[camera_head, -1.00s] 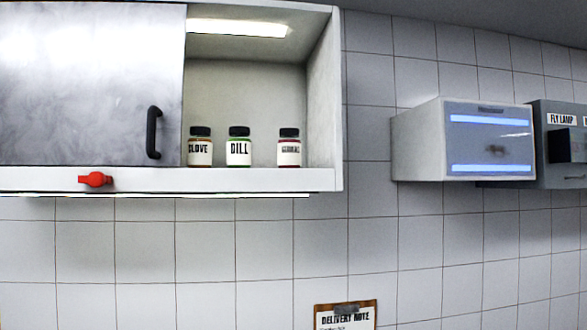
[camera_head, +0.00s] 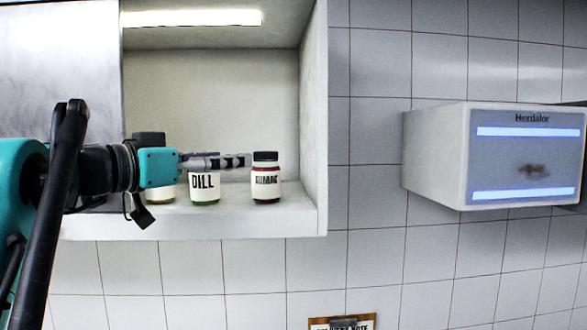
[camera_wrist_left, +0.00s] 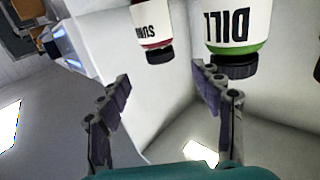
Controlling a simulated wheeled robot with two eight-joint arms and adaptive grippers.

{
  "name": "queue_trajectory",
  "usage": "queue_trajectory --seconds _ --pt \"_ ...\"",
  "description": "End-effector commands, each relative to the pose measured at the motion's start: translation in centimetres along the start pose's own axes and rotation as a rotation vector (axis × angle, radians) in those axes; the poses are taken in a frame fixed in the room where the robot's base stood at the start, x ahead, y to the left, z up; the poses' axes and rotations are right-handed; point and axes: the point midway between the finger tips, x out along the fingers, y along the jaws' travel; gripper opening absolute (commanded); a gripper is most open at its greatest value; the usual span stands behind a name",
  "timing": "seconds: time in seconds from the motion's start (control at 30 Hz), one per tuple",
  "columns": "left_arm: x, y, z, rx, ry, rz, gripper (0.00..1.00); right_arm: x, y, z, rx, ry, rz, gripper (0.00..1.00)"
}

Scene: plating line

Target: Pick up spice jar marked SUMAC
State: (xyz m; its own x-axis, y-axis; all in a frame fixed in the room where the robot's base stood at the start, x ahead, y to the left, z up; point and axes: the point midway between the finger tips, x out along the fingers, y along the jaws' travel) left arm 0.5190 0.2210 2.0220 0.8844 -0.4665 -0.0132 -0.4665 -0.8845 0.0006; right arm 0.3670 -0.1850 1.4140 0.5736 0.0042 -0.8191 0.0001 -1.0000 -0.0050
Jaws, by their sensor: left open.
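The SUMAC jar (camera_head: 265,180), with a dark lid, a white label and dark red contents, stands upright on the cabinet shelf at the right of the jar row. It also shows upside down at the top of the left wrist view (camera_wrist_left: 152,20), its label partly cut off. My left gripper (camera_head: 246,160) is open, reaching in from the left at lid height, its tips just left of the SUMAC jar. In the left wrist view (camera_wrist_left: 160,74) the jar lies beyond the fingertips, apart from them. My right gripper is not in view.
The DILL jar (camera_head: 205,188) stands close by, partly behind my left fingers; it is near one finger in the wrist view (camera_wrist_left: 236,25). Another jar (camera_head: 160,192) is mostly hidden by my arm. The cabinet's right wall (camera_head: 314,130) is close right of the SUMAC jar.

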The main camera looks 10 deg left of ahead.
Motion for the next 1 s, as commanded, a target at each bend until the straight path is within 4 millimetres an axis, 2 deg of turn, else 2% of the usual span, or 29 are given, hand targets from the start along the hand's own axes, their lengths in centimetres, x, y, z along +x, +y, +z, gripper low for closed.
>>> queue_trajectory --seconds 0.13,0.4,0.57,0.83,1.0 --pt "1.4 0.0 -0.3 0.002 0.003 0.003 0.66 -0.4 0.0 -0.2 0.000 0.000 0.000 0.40" --pt "6.0 0.1 -0.3 0.001 0.002 0.003 0.66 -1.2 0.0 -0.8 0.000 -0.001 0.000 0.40" --pt "7.2 0.0 -0.2 0.001 0.002 0.001 0.66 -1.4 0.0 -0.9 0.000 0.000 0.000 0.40" --pt "11.0 0.0 -0.3 0.000 0.002 0.001 0.66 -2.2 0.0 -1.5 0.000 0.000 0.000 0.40" --pt "12.0 0.0 -0.2 0.000 0.002 -0.001 0.66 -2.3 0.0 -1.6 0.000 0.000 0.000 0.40"
